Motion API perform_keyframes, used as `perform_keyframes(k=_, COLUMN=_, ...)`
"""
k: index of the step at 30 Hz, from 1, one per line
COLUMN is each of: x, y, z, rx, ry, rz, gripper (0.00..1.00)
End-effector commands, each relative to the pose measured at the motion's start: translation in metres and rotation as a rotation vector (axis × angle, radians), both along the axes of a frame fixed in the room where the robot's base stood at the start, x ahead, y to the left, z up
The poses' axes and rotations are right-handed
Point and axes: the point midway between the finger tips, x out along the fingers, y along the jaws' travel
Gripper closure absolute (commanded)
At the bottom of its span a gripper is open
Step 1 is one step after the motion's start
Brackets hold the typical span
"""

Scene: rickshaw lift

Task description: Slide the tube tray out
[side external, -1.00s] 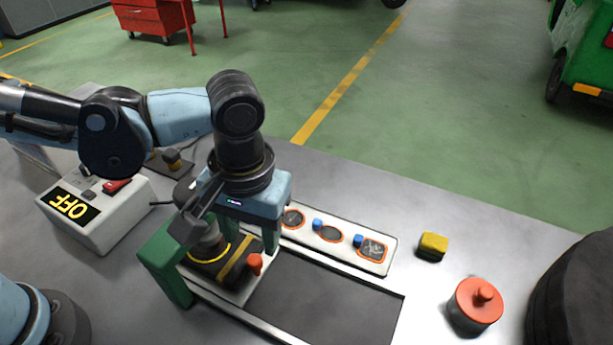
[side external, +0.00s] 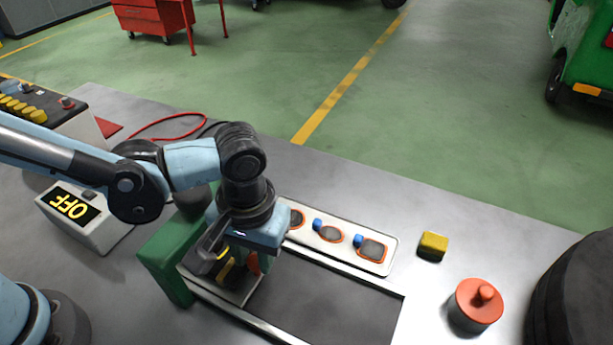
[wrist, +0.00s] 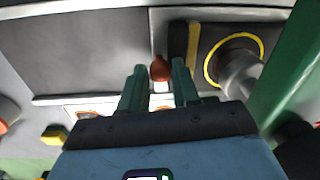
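The tube tray (side external: 238,297) is a pale metal plate at the left end of a railed track, by the green frame (side external: 165,262). In the wrist view its dark pad has a yellow stripe (wrist: 193,45), and a grey cylinder with a yellow ring stands over it. An orange-red knob (wrist: 159,69) is at the tray's edge; it also shows in the side view (side external: 252,263). My gripper (wrist: 159,72) is open, with green fingers apart on either side of the knob. I cannot tell whether either finger touches it. My wrist hides part of the tray in the side view.
The track's dark bed (side external: 325,300) is clear to the right. A pale strip with orange-rimmed patches (side external: 371,249) and blue caps lies along its far side. A yellow block (side external: 433,245) and a red-topped pot (side external: 479,303) stand right. A box reading OFF (side external: 72,207) stands left.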

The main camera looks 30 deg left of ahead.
Motion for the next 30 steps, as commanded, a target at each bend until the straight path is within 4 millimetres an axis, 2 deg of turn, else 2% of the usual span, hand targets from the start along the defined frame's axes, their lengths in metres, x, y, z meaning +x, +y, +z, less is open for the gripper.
perform_keyframes(k=1, x=0.000, y=0.000, z=0.000, rx=0.000, ry=0.000, rz=0.000, gripper=0.77)
perform_keyframes(k=6, x=0.000, y=0.000, z=0.000, rx=0.000, ry=0.000, rz=0.000, gripper=1.00)
perform_keyframes(k=17, x=0.000, y=-0.005, z=0.000, rx=0.001, ry=0.000, rz=-0.002, gripper=1.00)
perform_keyframes(k=23, x=0.000, y=-0.038, z=0.000, rx=0.002, ry=0.001, rz=-0.005, gripper=1.00)
perform_keyframes(k=30, x=-0.001, y=-0.105, z=0.000, rx=0.002, ry=0.001, rz=-0.005, gripper=1.00)
